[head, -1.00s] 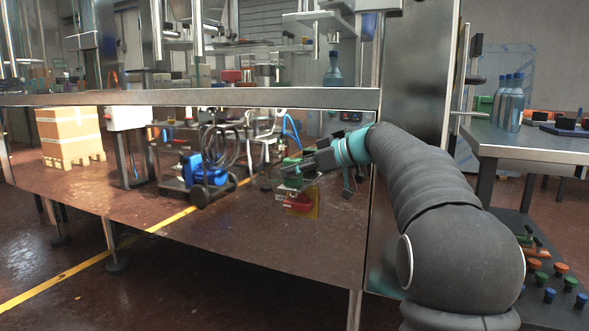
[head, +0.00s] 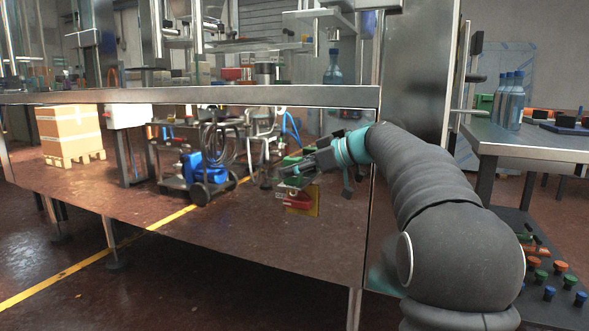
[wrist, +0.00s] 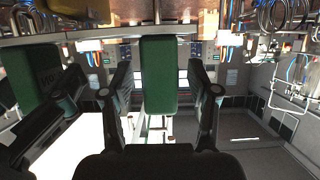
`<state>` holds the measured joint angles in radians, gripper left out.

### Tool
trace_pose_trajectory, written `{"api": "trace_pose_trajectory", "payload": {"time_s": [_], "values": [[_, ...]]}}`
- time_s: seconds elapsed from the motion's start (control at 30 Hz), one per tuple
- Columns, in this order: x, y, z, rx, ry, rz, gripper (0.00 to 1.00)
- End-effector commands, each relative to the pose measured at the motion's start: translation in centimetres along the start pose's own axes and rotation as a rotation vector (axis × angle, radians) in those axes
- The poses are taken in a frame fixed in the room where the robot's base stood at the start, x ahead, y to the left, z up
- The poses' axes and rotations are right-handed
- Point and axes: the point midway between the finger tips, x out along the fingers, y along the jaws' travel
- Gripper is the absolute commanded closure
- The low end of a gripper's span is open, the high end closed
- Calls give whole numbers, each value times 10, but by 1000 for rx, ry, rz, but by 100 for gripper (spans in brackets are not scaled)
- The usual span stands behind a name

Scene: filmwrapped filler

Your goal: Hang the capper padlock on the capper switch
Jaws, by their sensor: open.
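The capper switch (head: 299,201) is a red handle on a yellow plate on the machine's shiny front panel. A green padlock body (head: 291,163) shows just above it, at my gripper (head: 297,171). In the wrist view, a green padlock body (wrist: 159,75) stands between the two fingers of my gripper (wrist: 162,100), with gaps on both sides. The fingers are open. I cannot tell whether the shackle passes through the switch. Another green block (wrist: 30,85) with pale marks shows at the left of the wrist view, partly behind a finger.
The steel machine ledge (head: 190,97) runs above the panel, which mirrors the hall. A side table (head: 540,145) with blue bottles stands at the right. Coloured buttons or locks (head: 548,278) sit low at the right. Open floor lies at the lower left.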

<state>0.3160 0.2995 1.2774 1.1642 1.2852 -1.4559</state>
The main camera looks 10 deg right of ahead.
Motion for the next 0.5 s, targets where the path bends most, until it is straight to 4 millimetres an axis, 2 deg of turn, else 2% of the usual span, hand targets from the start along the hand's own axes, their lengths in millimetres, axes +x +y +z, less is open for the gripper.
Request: {"api": "trace_pose_trajectory", "payload": {"time_s": [0.13, 0.23, 0.5], "values": [[-5, 0, 0, 0, 0, 1, 40], [-16, 1, 0, 0, 1, 2, 40], [-69, 1, 0, -1, 1, 5, 40]]}}
